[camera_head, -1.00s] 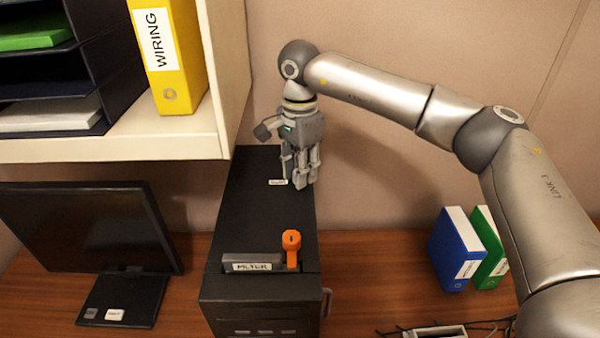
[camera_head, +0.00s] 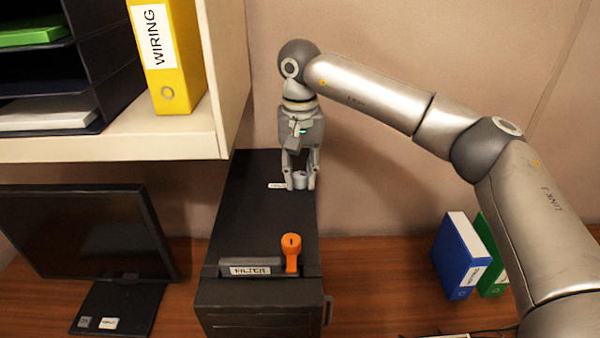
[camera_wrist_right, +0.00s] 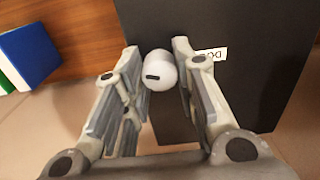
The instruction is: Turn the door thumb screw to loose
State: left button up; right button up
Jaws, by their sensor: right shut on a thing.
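The door thumb screw (camera_wrist_right: 160,72) is a pale grey round knob with a dark slot. It stands on top of the black machine (camera_head: 262,222), beside a small white label (camera_wrist_right: 209,55) that reads roughly "DOOR". My right gripper (camera_head: 299,184) points down at the back of the machine's top. Its two fingers are closed around the knob, which also shows between them in the head view (camera_head: 299,178). In the right wrist view the fingertips (camera_wrist_right: 160,52) are on both sides of the knob. My left gripper is not in view.
An orange knob (camera_head: 291,250) stands beside a grey "FILTER" label plate (camera_head: 250,268) at the machine's front top. A shelf (camera_head: 180,137) with a yellow binder (camera_head: 168,60) overhangs at left. A monitor (camera_head: 85,232) and blue binder (camera_head: 458,255) flank the machine.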

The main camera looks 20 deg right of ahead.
aim_at(300, 174)
jog(key=shift+r+n, duration=0.1)
jog(key=shift+n, duration=1.9)
jog(key=o, duration=1.1)
notch_tip(300, 174, up, 12)
jog(key=shift+f, duration=0.1)
